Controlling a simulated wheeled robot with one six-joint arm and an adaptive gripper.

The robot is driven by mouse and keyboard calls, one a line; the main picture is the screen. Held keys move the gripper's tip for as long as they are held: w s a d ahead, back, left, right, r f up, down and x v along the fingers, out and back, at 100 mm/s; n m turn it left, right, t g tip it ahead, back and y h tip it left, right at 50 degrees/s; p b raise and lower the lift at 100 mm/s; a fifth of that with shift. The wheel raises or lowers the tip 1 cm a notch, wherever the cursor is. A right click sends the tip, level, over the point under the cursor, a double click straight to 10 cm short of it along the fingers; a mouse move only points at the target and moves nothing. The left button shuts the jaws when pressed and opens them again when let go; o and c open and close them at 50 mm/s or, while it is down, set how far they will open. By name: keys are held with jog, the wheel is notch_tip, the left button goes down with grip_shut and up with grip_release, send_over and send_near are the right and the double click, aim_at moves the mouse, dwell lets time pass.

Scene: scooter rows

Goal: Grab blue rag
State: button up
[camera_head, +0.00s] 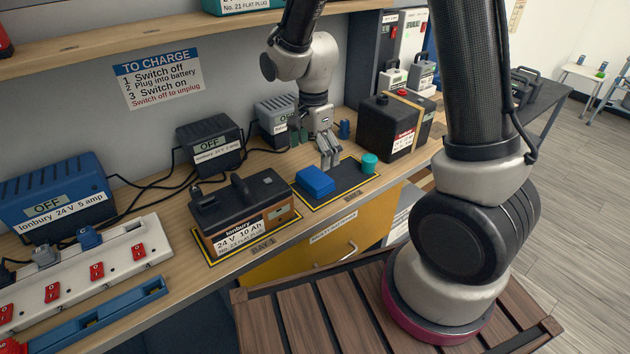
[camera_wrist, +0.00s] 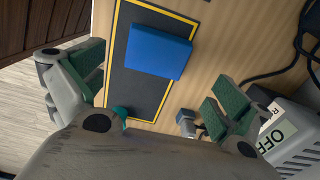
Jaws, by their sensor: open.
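The blue rag (camera_head: 315,181) looks like a folded, flat block. It lies on the dark, yellow-bordered bay mat (camera_head: 350,181) on the bench. In the wrist view the rag (camera_wrist: 157,52) lies between my two widely spread fingers, toward the top of the picture, and nothing touches it. My gripper (camera_head: 315,152) is open and empty above the bench, just behind and above the rag. Its green-padded fingers also show in the wrist view (camera_wrist: 160,95). The rag is fully in sight there.
A teal cylinder (camera_head: 369,162) stands on the mat's right end. A small blue item (camera_head: 344,128) stands behind. Chargers with cables (camera_head: 210,145) line the back; a shelf (camera_head: 150,42) runs above.

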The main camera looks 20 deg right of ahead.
aim_at(315, 177)
jog(key=f, duration=0.7)
jog(key=shift+s+d, duration=0.1)
jog(key=shift+s, duration=0.15)
jog(key=c, duration=0.7)
